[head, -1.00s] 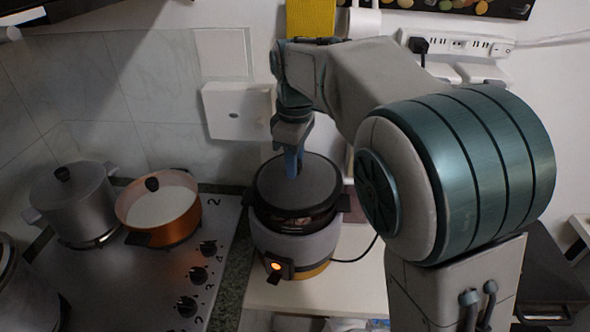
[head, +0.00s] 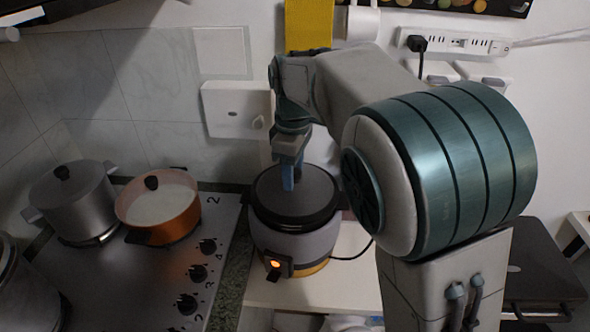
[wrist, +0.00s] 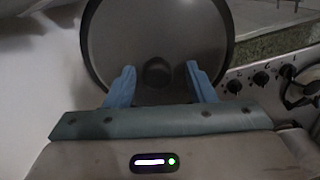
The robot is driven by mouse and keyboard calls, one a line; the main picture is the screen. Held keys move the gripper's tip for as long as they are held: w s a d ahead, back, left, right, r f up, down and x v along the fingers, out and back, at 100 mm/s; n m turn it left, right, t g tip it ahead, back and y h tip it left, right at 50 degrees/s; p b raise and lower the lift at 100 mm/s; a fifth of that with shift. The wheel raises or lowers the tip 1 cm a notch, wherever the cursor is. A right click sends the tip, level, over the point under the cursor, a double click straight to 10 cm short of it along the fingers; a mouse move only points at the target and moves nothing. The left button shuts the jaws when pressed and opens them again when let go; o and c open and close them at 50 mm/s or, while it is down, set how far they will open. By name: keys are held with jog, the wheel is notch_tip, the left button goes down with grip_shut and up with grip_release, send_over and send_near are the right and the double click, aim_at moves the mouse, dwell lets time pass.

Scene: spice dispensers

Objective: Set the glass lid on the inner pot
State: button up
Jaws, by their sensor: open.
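The round dark lid (head: 318,188) lies about level over the top of the cooker (head: 300,239) in the head view. The inner pot is almost wholly hidden beneath it. In the wrist view the lid (wrist: 205,35) fills the top middle, with its dark round knob (wrist: 157,73) near the centre. My gripper (wrist: 160,66) is open, with one blue finger on each side of the knob and gaps between. In the head view my gripper (head: 288,184) points down at the lid's middle and its fingers cover the knob.
A white wall box (head: 236,110) is behind the cooker. The cooker's cord runs right. White counter (head: 350,285) shows beside it.

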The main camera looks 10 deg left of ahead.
aim_at(295, 170)
notch_tip(295, 170, up, 12)
jog(key=shift+f, duration=0.25)
jog(key=s+d+f+m+t+y, duration=0.1)
jog(key=s+d+f+m, duration=0.2)
jog(key=d, duration=0.5)
jog(key=s+d+f+m, duration=0.1)
jog(key=s+d+m, duration=0.2)
jog(key=d+m, duration=0.3)
jog(key=s+d+f+m+t+h, duration=0.1)
jog(key=s+d+f+m+t, duration=0.1)
jog(key=s+d+f+m, duration=0.4)
jog(key=s+d+f, duration=0.3)
jog(key=s+f, duration=0.1)
jog(key=s, duration=0.2)
jog(key=shift+s+d+f+m, duration=0.2)
jog(key=shift+s+m, duration=0.2)
dwell(0.5)
